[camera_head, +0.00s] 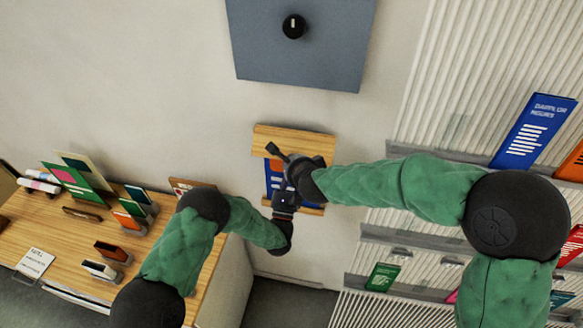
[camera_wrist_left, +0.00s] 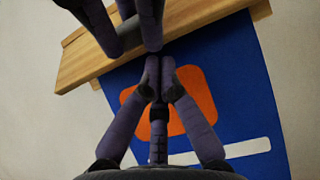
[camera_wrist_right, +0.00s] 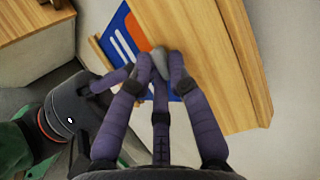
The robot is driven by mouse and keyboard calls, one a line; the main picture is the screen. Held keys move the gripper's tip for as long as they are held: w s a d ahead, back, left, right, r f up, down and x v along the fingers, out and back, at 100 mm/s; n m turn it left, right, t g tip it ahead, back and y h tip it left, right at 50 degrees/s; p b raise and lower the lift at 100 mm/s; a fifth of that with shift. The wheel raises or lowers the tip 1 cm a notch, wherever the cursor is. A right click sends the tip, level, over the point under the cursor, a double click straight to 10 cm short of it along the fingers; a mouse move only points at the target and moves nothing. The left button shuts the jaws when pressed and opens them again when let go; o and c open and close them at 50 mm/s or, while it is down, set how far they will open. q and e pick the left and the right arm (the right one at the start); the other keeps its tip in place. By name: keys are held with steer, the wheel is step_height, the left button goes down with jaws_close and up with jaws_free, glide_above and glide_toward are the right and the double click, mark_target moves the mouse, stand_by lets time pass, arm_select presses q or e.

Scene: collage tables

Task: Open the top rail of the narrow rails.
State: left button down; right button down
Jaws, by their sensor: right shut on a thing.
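The narrow rails hang on the wall, with a wooden top rail (camera_head: 292,138), a blue and orange poster (camera_head: 270,175) and a wooden bottom rail (camera_head: 312,210). The top rail crosses the left wrist view (camera_wrist_left: 215,22) and stands large in the right wrist view (camera_wrist_right: 185,35). My right gripper (camera_wrist_right: 160,62) is shut on a small grey part at the top rail's edge. My left gripper (camera_wrist_left: 160,62) has its fingertips together in front of the poster, just below the top rail, with nothing visible between them. Arms and grippers hide much of the poster in the head view.
A grey-blue panel with a black knob (camera_head: 293,26) is above the rails. A wooden desk (camera_head: 70,235) with cards and small holders stands at left. Ribbed wall shelves (camera_head: 440,130) with coloured leaflets are at right. Both grippers are close together.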

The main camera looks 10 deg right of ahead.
steer(key=shift+f, duration=0.1)
arm_select(q)
steer(key=shift+s+a+r+g, duration=0.1)
steer(key=shift+s+r+g, duration=0.3)
steer(key=shift+s+g, duration=0.2)
arm_select(e)
steer(key=c, duration=1.1)
jaws_free()
steer(key=shift+c, duration=0.2)
arm_select(q)
steer(key=shift+r, duration=0.1)
